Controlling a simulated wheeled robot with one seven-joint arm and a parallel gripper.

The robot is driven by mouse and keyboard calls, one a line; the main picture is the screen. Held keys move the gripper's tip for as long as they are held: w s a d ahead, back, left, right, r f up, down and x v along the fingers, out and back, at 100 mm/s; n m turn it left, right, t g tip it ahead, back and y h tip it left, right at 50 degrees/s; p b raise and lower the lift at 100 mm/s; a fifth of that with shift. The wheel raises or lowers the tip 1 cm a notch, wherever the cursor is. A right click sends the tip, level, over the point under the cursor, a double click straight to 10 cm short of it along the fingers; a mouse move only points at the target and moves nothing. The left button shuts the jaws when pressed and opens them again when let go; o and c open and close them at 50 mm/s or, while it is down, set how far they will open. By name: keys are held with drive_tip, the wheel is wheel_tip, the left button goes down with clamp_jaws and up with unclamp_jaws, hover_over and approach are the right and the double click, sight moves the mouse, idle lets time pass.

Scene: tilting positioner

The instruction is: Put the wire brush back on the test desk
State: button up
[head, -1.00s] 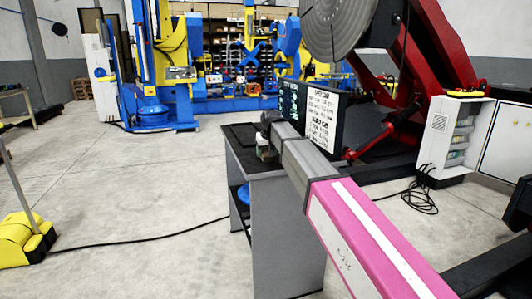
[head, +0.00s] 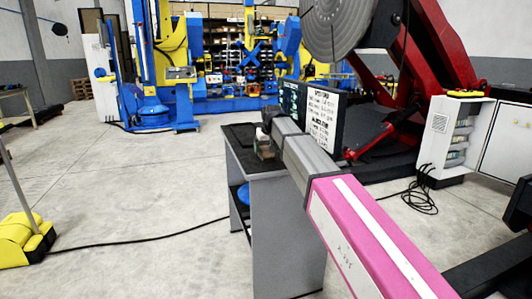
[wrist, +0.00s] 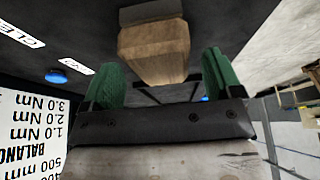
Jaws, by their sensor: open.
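In the wrist view the wire brush (wrist: 153,52) shows as a brown wooden block with a grey part at its upper end in the picture. It is against the dark top of the test desk (wrist: 225,22). My gripper (wrist: 162,68) is open, with one green finger to each side of the brush and visible gaps between. The brush reaches beyond the fingertips. In the head view my gripper (head: 265,143) is low over the dark top of the desk (head: 236,133). The brush is too small and too covered there to tell apart clearly.
A black panel with a printed white sheet (head: 321,117) stands at the desk's back right, close to my arm. It also shows in the wrist view (wrist: 40,135), with a blue button (wrist: 56,76) nearby. A red tilting positioner (head: 440,50) stands behind.

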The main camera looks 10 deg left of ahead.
drive_tip(key=v, duration=0.9)
drive_tip(key=shift+r, duration=0.25)
drive_tip(key=shift+s, duration=0.1)
